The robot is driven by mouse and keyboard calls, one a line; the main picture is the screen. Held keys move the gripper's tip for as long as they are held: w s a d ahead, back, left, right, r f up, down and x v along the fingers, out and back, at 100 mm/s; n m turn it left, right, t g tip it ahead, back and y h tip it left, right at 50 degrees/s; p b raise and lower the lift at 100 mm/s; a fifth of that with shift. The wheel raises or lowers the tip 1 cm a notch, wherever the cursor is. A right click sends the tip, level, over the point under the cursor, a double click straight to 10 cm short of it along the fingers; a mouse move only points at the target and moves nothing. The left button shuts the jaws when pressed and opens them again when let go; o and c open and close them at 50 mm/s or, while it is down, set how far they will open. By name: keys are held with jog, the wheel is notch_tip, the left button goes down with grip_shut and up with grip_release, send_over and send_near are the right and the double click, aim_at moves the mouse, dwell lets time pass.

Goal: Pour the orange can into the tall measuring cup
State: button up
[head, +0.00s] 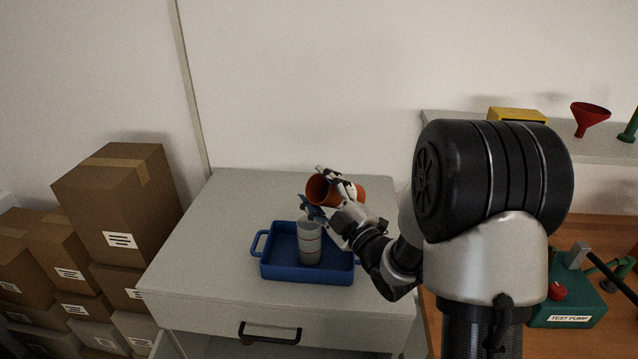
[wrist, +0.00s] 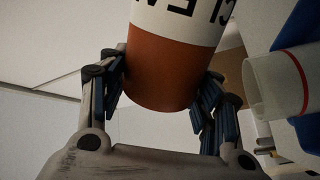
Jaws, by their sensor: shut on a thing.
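The orange can (head: 321,189) is held tilted, nearly on its side, with its open mouth to the left, above the tall measuring cup. My gripper (head: 333,194) is shut around the can. In the wrist view the can (wrist: 170,75) shows a white band with dark letters, and my gripper's fingers (wrist: 165,95) press on both its sides. The tall measuring cup (head: 309,245) is pale with red lines and stands upright in a blue tray (head: 275,266). The cup also shows at the right of the wrist view (wrist: 283,85). I cannot see any contents flowing.
The tray sits on a grey drawer cabinet (head: 205,250) with clear top around it. Cardboard boxes (head: 125,200) are stacked at left. At right are a shelf with a red funnel (head: 589,116) and yellow box (head: 517,114), and a green test pump (head: 570,308).

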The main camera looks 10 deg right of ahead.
jog(key=shift+r+m+p, duration=0.1)
jog(key=shift+m+p, duration=0.4)
jog(key=shift+p, duration=0.45)
jog(key=shift+w+d+f+b, duration=0.1)
jog(key=shift+f+b, duration=0.15)
jog(key=shift+b, duration=0.35)
jog(key=shift+f+m+b, duration=0.15)
jog(key=shift+m+b, duration=0.35)
jog(key=shift+m, duration=0.2)
jog(key=d+m+p, duration=0.1)
jog(key=m, duration=0.1)
jog(key=w+d+r+m+h+p, duration=0.1)
jog(key=shift+r+m, duration=0.3)
jog(key=shift+m, duration=0.1)
jog(key=m, duration=0.1)
jog(key=d+m+p, duration=0.1)
jog(key=w+d+m+p, duration=0.1)
jog(key=shift+r+g+h, duration=0.3)
jog(key=shift+r+g, duration=0.05)
jog(key=shift+g, duration=0.05)
jog(key=shift+w+d+r+m+p, duration=0.1)
jog(key=shift+w+d+m+p, duration=0.1)
jog(key=shift+d+m+p, duration=0.35)
jog(key=shift+w+d+r+m+p, duration=0.1)
jog(key=shift+w+d+m+p, duration=0.15)
jog(key=shift+m+p, duration=0.45)
jog(key=shift+f, duration=0.1)
